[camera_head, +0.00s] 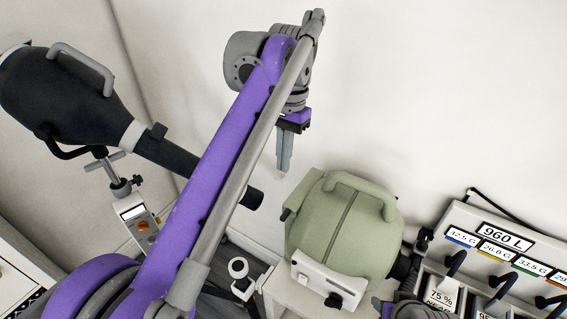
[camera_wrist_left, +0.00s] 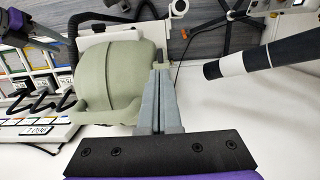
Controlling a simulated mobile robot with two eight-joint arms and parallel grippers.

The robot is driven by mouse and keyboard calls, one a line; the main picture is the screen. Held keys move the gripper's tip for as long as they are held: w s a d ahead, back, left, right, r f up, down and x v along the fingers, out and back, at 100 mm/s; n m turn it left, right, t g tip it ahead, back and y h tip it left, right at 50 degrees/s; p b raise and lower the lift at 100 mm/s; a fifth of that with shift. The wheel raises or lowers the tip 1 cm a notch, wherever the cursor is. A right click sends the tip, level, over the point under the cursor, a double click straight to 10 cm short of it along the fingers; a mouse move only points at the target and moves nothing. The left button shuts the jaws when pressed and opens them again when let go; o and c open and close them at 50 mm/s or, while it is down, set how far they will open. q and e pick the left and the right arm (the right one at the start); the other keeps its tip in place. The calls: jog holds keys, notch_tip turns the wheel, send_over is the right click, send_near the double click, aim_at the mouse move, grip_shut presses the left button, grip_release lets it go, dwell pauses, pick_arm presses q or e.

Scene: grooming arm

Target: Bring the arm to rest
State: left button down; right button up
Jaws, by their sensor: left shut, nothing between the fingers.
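My left gripper (camera_head: 284,165) hangs fingers down in front of the pale wall, above and left of the green rounded machine. Its two grey fingers are together with nothing between them. They also show in the left wrist view (camera_wrist_left: 167,75), overlapping the edge of the green machine (camera_wrist_left: 118,75); I cannot tell a touch there. A black dryer-like body (camera_head: 75,105) with a long dark nozzle sits on a stand at the left, partly behind my purple left arm. Part of my right arm (camera_head: 410,308) shows at the bottom edge; its fingers are not clear.
The green machine (camera_head: 345,235) has a top handle and a white front panel. A white knobbed fitting (camera_head: 240,270) is left of it. A labelled rack (camera_head: 500,235) with black hooks stands at the right. A control box (camera_head: 137,215) is on the stand. The upper wall area is clear.

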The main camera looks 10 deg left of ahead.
pick_arm(q)
jog(key=shift+s, duration=0.15)
jog(key=s+a+f+n+t, duration=0.2)
jog(key=s+f, duration=0.6)
jog(key=f, duration=0.4)
jog(key=s+a+f+n+t, duration=0.2)
jog(key=s+a+f+t, duration=0.3)
jog(key=f, duration=0.6)
jog(key=s+a, duration=0.2)
jog(key=s, duration=0.1)
jog(key=shift+s+a+f+h, duration=0.2)
jog(key=shift+s+f+h, duration=0.1)
jog(key=shift+f, duration=0.1)
jog(key=shift+d, duration=0.1)
